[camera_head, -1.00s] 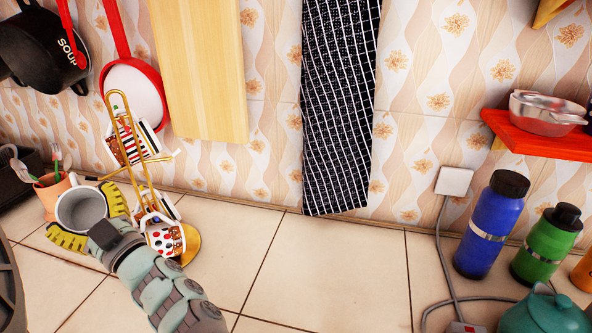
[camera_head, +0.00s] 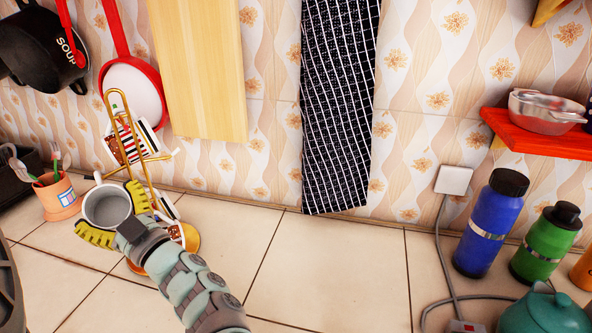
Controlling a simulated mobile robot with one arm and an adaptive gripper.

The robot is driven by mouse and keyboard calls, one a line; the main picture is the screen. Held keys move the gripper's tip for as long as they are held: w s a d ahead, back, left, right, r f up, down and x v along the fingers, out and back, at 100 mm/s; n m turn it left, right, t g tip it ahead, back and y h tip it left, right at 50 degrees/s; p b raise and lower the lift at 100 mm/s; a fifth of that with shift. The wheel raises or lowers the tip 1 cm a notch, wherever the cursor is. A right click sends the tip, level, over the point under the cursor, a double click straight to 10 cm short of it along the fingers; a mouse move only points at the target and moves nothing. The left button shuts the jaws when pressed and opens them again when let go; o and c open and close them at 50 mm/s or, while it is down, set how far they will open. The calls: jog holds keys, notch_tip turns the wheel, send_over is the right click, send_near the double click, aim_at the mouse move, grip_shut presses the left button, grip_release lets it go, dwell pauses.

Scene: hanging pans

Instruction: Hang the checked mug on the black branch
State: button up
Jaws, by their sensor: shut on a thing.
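My gripper (camera_head: 116,217), with yellow finger pads, is shut on a mug (camera_head: 106,206). The mug is upright with its grey inside facing up; its outer pattern is mostly hidden, so I cannot confirm the checks. It is in front of the gold mug stand (camera_head: 108,98), overlapping its left lower part in the picture; I cannot tell whether they touch. A striped mug (camera_head: 135,148) hangs high on the stand. Another mug (camera_head: 168,208) lower down is mostly hidden behind my gripper. I cannot make out a black branch.
An orange utensil cup (camera_head: 60,197) stands left of the mug. A red-rimmed pan (camera_head: 134,90) and a cutting board (camera_head: 200,70) hang behind. A blue bottle (camera_head: 490,225) and a green bottle (camera_head: 546,243) stand far right. The middle of the tiled counter is clear.

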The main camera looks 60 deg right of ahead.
dwell(0.4)
jog(key=o, duration=1.1)
jog(key=shift+o, duration=0.2)
